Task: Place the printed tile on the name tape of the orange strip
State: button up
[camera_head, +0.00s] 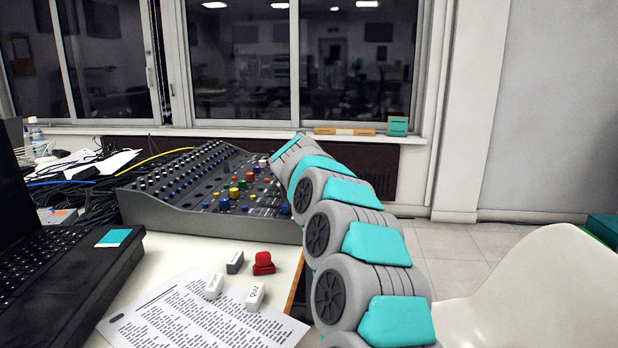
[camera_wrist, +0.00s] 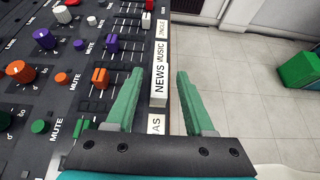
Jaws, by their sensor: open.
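My gripper (camera_wrist: 160,73) is open in the wrist view, its two green fingers pointing up the picture along the mixing console's edge. Between the fingers, a white printed tile (camera_wrist: 159,88) reading NEWS lies along the console's label edge, with visible gaps to both fingers. It is beside the strip with the orange fader cap (camera_wrist: 100,77). Whether it sits fully flat on the tape cannot be told. In the head view my arm hides the gripper and this part of the console (camera_head: 190,221).
A laptop (camera_head: 60,250) is at left, a white chair (camera_head: 540,290) at right.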

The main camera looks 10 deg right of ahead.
jog(key=shift+s+r, duration=0.1)
jog(key=shift+r, duration=0.1)
jog(key=b+v, duration=0.2)
jog(key=v, duration=0.9)
jog(key=shift+s+a+r, duration=0.15)
jog(key=shift+s+a, duration=0.05)
jog(key=shift+s, duration=0.15)
